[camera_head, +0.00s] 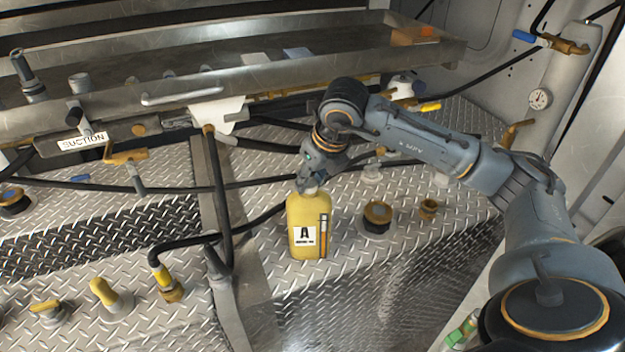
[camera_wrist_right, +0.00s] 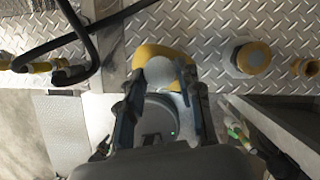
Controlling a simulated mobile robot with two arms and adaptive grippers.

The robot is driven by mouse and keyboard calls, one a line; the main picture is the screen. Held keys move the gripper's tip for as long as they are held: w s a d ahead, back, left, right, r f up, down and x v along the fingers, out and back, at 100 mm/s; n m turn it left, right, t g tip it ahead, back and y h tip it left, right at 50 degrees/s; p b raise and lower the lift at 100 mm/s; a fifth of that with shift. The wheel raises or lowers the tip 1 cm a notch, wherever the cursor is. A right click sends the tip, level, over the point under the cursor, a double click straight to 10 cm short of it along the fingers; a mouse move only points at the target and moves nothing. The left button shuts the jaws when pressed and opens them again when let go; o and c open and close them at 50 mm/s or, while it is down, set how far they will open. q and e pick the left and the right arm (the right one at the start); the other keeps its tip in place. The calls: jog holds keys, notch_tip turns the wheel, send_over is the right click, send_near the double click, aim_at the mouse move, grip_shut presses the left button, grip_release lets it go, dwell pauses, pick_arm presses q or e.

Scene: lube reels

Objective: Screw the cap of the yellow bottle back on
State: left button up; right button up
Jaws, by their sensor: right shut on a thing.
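The yellow bottle (camera_head: 306,218) stands upright on the diamond-plate deck, with a black-and-white label marked A on its front. My right gripper (camera_head: 311,186) is directly above it, pointing down at its neck. In the right wrist view, the two fingers of my right gripper (camera_wrist_right: 158,95) are closed on a pale round cap (camera_wrist_right: 160,72) at the bottle's top. The yellow bottle (camera_wrist_right: 150,54) shows behind the cap. I cannot tell whether the cap sits on the thread. My left gripper is not in view.
A yellow-topped fitting (camera_head: 377,213) stands to the right of the bottle, with a small brass fitting (camera_head: 428,208) beyond it. A black hose (camera_head: 190,240) ends in a yellow coupling at left. A metal tray (camera_head: 200,85) spans the back. The deck in front of the bottle is clear.

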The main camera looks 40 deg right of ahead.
aim_at(311, 185)
jog(key=shift+m+h+b, duration=0.3)
jog(key=shift+m+b, duration=0.05)
jog(key=shift+m, duration=0.25)
jog(key=o, duration=1.5)
jog(key=shift+r, duration=0.1)
jog(key=shift+r+p, duration=1.75)
jog(key=shift+r, duration=1.2)
jog(key=shift+f, duration=0.1)
